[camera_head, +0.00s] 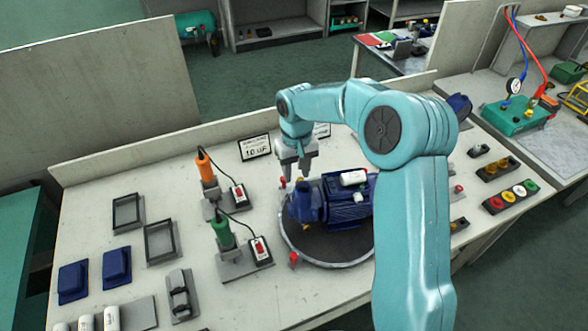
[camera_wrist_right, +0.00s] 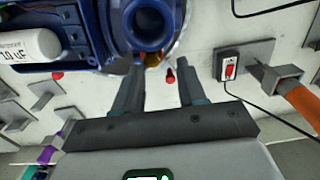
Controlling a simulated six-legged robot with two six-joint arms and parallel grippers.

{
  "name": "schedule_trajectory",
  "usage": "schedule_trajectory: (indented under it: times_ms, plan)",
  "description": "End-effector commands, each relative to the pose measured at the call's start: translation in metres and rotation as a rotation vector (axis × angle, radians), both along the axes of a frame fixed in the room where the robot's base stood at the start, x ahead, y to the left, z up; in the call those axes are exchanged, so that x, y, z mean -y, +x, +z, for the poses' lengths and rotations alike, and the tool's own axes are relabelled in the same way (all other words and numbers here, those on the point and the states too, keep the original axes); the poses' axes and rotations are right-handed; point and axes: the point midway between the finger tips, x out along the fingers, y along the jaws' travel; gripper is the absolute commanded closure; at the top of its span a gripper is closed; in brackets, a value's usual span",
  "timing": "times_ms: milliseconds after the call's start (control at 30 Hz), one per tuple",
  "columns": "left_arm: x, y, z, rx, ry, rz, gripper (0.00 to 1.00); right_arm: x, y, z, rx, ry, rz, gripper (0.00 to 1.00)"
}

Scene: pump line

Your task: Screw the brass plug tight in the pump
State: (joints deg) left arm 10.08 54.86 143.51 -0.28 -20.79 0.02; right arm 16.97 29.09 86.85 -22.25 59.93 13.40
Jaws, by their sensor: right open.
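The blue pump (camera_head: 345,212) lies on a round dark turntable (camera_head: 330,250) in the middle of the bench. My right gripper (camera_head: 295,174) points down above and behind that end of the pump. Its fingers (camera_wrist_right: 160,85) are apart with nothing between them. How far the plug is screwed in cannot be told. My left gripper is not in view.
An orange-handled tool (camera_head: 206,168) and a green-handled tool (camera_head: 222,232) stand left of the turntable with switch boxes. Red knobs (camera_head: 293,258) sit at its rim. Blue covers (camera_head: 117,266) and frames lie at the left. A label sign (camera_head: 255,148) stands behind.

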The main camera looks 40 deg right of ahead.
Motion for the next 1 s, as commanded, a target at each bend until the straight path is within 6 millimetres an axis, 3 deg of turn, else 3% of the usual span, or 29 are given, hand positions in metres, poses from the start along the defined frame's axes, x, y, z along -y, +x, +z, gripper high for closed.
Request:
schedule_trajectory:
  times_ms: [767, 900, 1000]
  plan:
    - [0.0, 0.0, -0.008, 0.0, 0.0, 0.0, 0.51, 0.001, -0.016, 0.0, 0.0, 0.0, -0.001, 0.59]
    - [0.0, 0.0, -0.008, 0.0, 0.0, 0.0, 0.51, 0.001, -0.016, 0.0, 0.0, 0.0, -0.001, 1.0]
    - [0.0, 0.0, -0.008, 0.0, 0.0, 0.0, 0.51, 0.001, -0.016, 0.0, 0.0, 0.0, -0.001, 1.0]
